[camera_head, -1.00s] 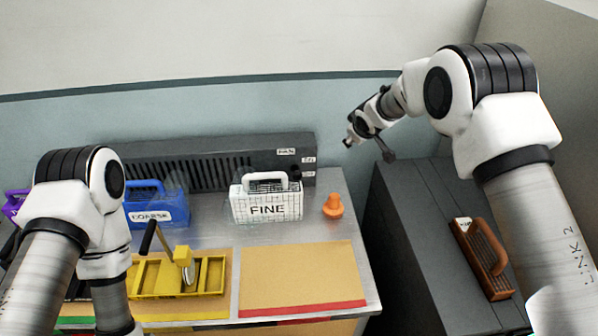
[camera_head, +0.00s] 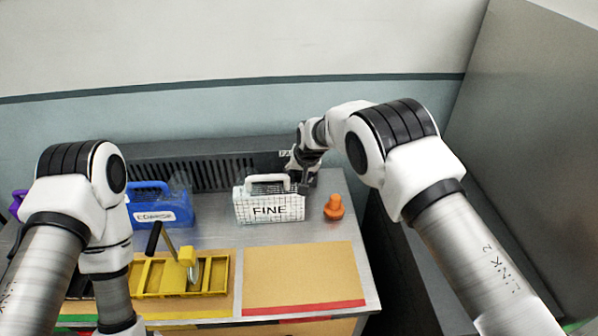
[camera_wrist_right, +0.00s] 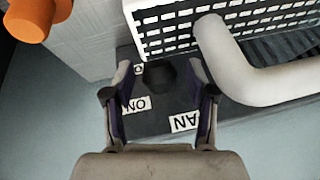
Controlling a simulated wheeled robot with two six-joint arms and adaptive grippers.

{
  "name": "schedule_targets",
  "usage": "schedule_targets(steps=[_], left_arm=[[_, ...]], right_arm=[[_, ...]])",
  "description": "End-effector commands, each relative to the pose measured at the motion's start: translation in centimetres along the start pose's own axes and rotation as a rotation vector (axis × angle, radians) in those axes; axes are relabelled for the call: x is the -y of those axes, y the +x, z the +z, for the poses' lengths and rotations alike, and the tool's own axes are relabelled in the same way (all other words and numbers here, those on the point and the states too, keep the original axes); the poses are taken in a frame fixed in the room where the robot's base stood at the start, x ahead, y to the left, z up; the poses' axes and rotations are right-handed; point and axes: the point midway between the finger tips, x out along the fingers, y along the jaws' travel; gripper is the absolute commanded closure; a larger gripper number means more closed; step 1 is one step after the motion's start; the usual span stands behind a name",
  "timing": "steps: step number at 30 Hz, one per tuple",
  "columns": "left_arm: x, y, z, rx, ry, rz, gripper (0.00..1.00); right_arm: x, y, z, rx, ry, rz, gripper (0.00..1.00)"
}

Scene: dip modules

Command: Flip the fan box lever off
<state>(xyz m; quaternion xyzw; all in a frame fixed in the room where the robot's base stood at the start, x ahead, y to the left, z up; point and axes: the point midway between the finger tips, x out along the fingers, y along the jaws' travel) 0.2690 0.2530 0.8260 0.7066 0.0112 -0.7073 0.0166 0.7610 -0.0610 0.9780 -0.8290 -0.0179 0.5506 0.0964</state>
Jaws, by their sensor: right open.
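The fan box (camera_head: 210,150) is a long dark grey box with a slotted grille along the back of the table. Its right end is mostly hidden behind my right arm in the head view. In the right wrist view, that end (camera_wrist_right: 150,122) shows white labels reading FAN and ON, upside down, and a partly covered third label. A dark rounded knob (camera_wrist_right: 160,76), apparently the lever, lies between the fingertips. My right gripper (camera_wrist_right: 165,85) is open over it; contact cannot be told. In the head view the right gripper (camera_head: 306,185) is just behind the FINE module's right end. My left gripper is out of view.
The white FINE module (camera_head: 268,203) with its handle stands close in front of my right gripper. An orange cone-like piece (camera_head: 333,207) stands to its right. A blue COARSE module (camera_head: 160,208) and yellow tray (camera_head: 212,278) are left. The tan mat (camera_head: 300,275) is clear.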

Motion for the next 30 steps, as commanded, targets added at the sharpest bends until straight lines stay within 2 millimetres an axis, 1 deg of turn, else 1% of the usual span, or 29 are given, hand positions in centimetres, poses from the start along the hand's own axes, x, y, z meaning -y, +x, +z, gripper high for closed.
schedule_targets(steps=[4, 5, 6, 8, 9, 10, 16, 24, 30], left_arm=[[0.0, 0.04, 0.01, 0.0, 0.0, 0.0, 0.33], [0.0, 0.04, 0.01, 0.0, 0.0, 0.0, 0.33], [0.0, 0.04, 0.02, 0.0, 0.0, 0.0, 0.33], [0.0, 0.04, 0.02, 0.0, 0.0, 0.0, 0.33], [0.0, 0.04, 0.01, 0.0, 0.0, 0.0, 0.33], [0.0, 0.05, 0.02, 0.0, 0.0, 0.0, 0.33], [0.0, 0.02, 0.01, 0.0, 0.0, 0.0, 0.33], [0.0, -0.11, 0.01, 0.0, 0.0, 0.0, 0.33], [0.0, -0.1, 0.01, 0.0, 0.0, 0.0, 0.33]], right_arm=[[-0.03, 0.02, -0.01, -0.001, 0.0, 0.0, 0.43], [-0.03, 0.02, -0.02, -0.001, 0.0, 0.0, 0.46], [-0.03, 0.02, -0.01, -0.001, 0.0, 0.0, 0.61], [-0.03, 0.01, -0.01, -0.001, 0.0, 0.0, 0.82], [-0.04, 0.01, -0.01, 0.0, 0.0, 0.0, 0.96], [-0.05, 0.01, -0.01, -0.001, 0.0, 0.0, 1.0], [-0.03, 0.09, 0.11, -0.011, -0.002, -0.003, 1.0], [-0.16, 0.51, 0.65, -0.118, -0.017, -0.017, 1.0], [-0.19, 0.53, 0.62, -0.123, -0.018, -0.017, 1.0]])
